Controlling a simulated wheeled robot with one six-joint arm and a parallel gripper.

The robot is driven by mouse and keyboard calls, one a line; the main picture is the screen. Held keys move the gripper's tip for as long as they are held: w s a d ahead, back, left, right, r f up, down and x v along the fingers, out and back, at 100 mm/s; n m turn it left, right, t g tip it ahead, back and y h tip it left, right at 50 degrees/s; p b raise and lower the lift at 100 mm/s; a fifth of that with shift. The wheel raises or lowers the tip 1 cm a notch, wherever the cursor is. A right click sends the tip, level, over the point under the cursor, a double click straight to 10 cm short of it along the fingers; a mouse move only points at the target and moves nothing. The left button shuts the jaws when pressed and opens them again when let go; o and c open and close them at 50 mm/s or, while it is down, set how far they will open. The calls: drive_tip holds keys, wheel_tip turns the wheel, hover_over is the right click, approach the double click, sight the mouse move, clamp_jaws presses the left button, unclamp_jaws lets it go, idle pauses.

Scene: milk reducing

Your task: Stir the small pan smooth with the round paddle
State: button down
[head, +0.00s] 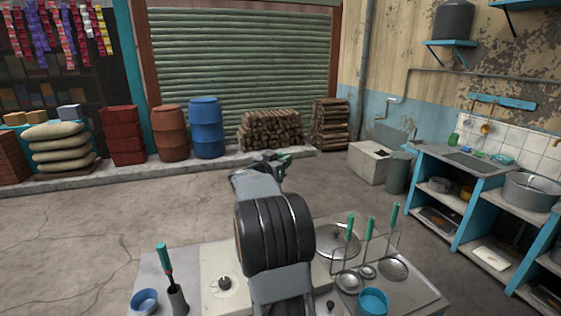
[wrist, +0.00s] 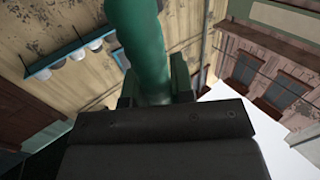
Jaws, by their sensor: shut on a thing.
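My gripper (head: 268,163) is far out over the floor beyond the table, at the end of my raised arm. In the wrist view my gripper (wrist: 155,88) is shut on a green handle (wrist: 147,45), which runs up out of the picture. A bit of this green handle (head: 284,163) also shows in the head view. The tool's working end is not visible, so I cannot tell if it is the round paddle. A round, shallow metal vessel (head: 335,238) sits on the table behind the rack; I cannot tell if it is the small pan. My arm hides the table's middle.
A wire rack (head: 398,240) holds several green-handled tools at the table's right, near a blue bowl (head: 373,301). At the left are another blue bowl (head: 145,301) and a green-handled tool (head: 165,262) in a dark cup (head: 178,300). A sink counter (head: 470,160) stands far right.

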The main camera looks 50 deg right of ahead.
wheel_tip(320, 180, down, 8)
drive_tip(key=b, duration=0.5)
drive_tip(key=shift+f, duration=0.2)
idle(0.8)
